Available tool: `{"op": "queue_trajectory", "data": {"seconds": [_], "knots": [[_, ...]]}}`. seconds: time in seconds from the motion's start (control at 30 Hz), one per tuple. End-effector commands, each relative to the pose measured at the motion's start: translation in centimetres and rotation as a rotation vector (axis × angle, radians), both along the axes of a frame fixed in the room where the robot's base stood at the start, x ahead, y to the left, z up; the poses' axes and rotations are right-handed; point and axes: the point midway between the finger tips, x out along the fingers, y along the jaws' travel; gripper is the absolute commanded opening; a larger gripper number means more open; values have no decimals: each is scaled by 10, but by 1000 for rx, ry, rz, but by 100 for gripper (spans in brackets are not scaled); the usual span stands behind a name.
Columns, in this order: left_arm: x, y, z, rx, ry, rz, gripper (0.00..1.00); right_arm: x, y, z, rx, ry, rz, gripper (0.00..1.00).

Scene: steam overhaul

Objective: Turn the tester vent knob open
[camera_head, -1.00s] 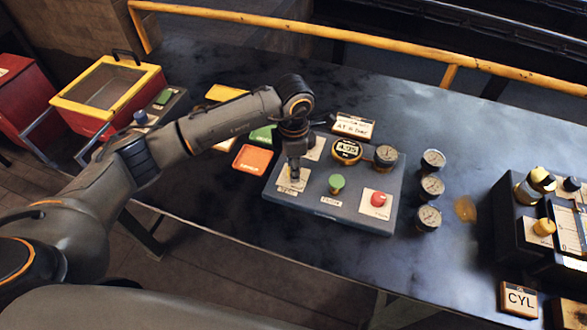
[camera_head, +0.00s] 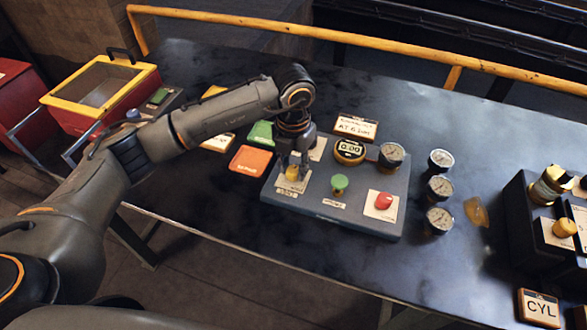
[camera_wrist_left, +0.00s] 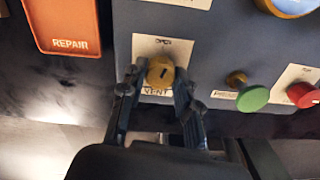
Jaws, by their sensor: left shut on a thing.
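The tester (camera_head: 315,185) is a grey-blue box on the dark bench. Its yellow vent knob (camera_head: 292,174) is at the near left, on a pale card. In the left wrist view the knob (camera_wrist_left: 160,71) shows a short dark mark, tilted slightly from vertical, above the word VENT. My left gripper (camera_wrist_left: 158,82) has a finger on each side of the knob and is shut on it. In the head view the gripper (camera_head: 292,168) comes down over the knob and partly hides it. The tester's round display (camera_head: 348,148) reads 0.00. My right gripper is not in view.
A green knob (camera_head: 339,183) and a red knob (camera_head: 383,200) sit right of the vent knob. Several gauges (camera_head: 439,188) stand to the right. An orange REPAIR tray (camera_head: 250,159) lies close left. A CYL sign (camera_head: 540,308) is at the near right.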

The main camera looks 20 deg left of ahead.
Motion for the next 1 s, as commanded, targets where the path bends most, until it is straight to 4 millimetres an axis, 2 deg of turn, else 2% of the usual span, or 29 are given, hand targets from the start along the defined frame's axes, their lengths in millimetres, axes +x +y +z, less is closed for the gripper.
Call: {"op": "queue_trajectory", "data": {"seconds": [0.43, 1.0], "knots": [[0, 0, -1, 1, 0, 279, 0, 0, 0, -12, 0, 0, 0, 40], [0, 0, 0, 0, 0, 344, 0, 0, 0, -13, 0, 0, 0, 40]]}}
